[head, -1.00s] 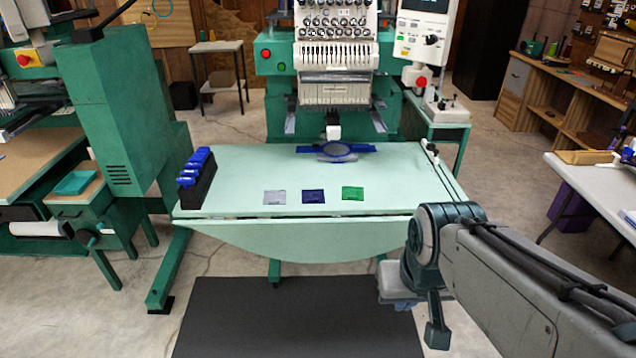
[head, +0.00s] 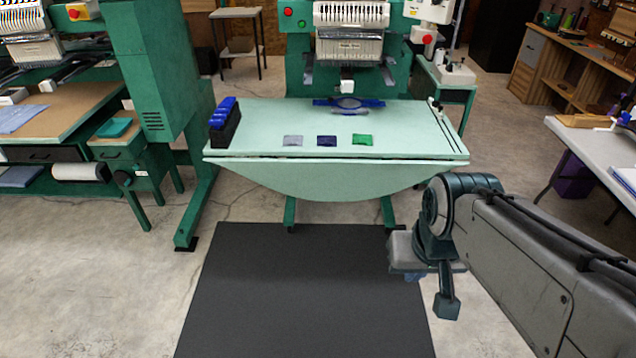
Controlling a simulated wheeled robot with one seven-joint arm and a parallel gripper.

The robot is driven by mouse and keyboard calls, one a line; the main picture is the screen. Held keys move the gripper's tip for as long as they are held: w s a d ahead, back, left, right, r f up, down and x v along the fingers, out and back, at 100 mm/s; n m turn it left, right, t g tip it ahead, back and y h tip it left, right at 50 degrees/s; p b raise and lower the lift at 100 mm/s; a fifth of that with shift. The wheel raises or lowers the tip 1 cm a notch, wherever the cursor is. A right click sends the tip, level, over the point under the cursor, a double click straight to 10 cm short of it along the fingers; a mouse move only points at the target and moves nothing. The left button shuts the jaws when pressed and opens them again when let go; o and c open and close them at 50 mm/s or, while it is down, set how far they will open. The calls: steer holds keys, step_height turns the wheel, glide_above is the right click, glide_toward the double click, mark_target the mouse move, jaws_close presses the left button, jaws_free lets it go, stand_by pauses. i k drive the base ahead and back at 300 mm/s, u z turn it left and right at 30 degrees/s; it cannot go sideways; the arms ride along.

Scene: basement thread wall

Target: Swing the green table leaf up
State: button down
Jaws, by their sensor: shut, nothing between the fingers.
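The green table leaf (head: 320,182) is a pale green panel with a curved lower edge. It hangs down along the front edge of the pale green table (head: 260,145), below the tabletop; its exact angle is hard to tell. My gripper (head: 413,274) is at the end of my arm at lower right, in front of and below the leaf's right end, apart from it. It is shut and empty.
A black mat (head: 305,290) covers the floor before the table. Blue spools in a black rack (head: 224,125), three small patches (head: 327,141) and a blue hoop (head: 348,104) are on the tabletop. An embroidery machine (head: 350,45) stands behind. A white-topped table (head: 590,150) is at right.

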mark_target(309, 179)
steer(key=u, duration=0.25)
steer(key=i, duration=1.15)
steer(key=u, duration=0.25)
